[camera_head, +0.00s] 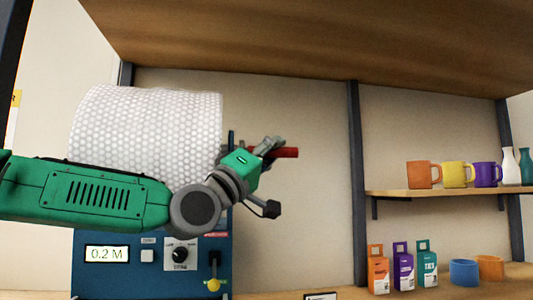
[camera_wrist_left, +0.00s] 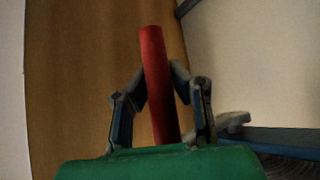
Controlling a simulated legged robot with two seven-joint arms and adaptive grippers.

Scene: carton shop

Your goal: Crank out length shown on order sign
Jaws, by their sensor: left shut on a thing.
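A roll of white bubble wrap (camera_head: 148,130) sits above a blue dispenser machine (camera_head: 100,262), whose display (camera_head: 106,254) reads 0.2 M. My left arm crosses in front of the roll. My left gripper (camera_head: 268,148) is shut on a red crank handle (camera_head: 287,152) at the machine's right side. The left wrist view shows the red handle (camera_wrist_left: 157,75) between the two fingers. The order sign cannot be made out; only an edge of a yellow sign (camera_head: 15,98) shows at the far left. My right gripper is not in view.
A dial (camera_head: 180,255) and a yellow-tipped lever (camera_head: 214,284) are on the machine's front. Mugs (camera_head: 423,174) and vases stand on a right shelf (camera_head: 440,191). Small boxes (camera_head: 403,268) and tape rolls (camera_head: 464,271) stand below it. A wooden board (camera_head: 320,35) spans overhead.

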